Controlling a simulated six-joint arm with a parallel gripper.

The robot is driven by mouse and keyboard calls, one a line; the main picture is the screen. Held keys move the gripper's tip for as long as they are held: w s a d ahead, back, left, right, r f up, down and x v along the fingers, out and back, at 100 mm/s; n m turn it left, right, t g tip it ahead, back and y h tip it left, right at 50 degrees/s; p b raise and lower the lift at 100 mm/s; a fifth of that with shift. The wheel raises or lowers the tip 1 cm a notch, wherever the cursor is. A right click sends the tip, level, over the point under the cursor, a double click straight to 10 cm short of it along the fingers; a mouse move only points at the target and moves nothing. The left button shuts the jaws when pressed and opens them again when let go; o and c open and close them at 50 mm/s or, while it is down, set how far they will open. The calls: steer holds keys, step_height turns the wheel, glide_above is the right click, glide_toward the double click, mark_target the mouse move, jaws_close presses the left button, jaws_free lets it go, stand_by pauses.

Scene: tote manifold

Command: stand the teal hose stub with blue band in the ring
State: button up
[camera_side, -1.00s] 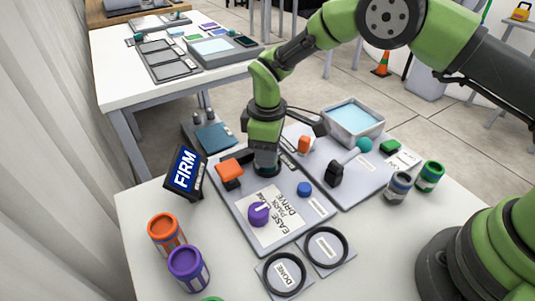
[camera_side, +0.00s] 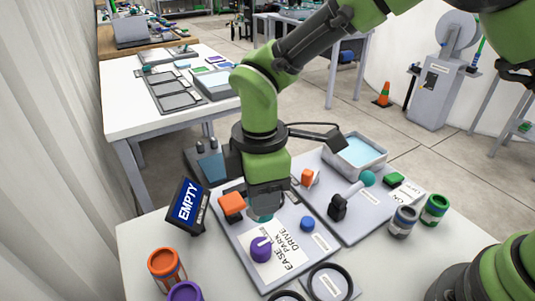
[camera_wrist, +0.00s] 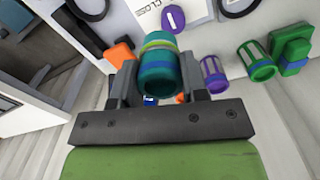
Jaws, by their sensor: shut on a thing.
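My gripper (camera_wrist: 158,72) is shut on a teal hose stub (camera_wrist: 158,80), held across its sides between the two fingers. The stub shows a yellow-green band near its far end and a bluer stretch below it. In the side view my gripper (camera_side: 262,205) hangs over the grey panel, with the stub's teal end (camera_side: 262,217) just showing under it, behind the purple knob.
An orange block (camera_side: 231,204), purple knob (camera_side: 261,249) and blue button (camera_side: 307,223) stand on the panel. A sign (camera_side: 187,207) reads EMPTY. An orange can (camera_side: 166,265), grey-blue can (camera_side: 403,222) and green can (camera_side: 434,210) stand around. A grey basin (camera_side: 362,153) sits behind.

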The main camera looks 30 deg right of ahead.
steer(key=s+a+f+n, duration=0.1)
steer(key=s+n, duration=0.2)
steer(key=s, duration=0.3)
steer(key=s+a+n, duration=0.2)
steer(key=s+n, duration=0.1)
steer(key=s, duration=0.3)
steer(key=shift+d+f, duration=0.15)
steer(key=shift+f, duration=3.9)
steer(key=o, duration=1.1)
steer(key=shift+r, duration=0.1)
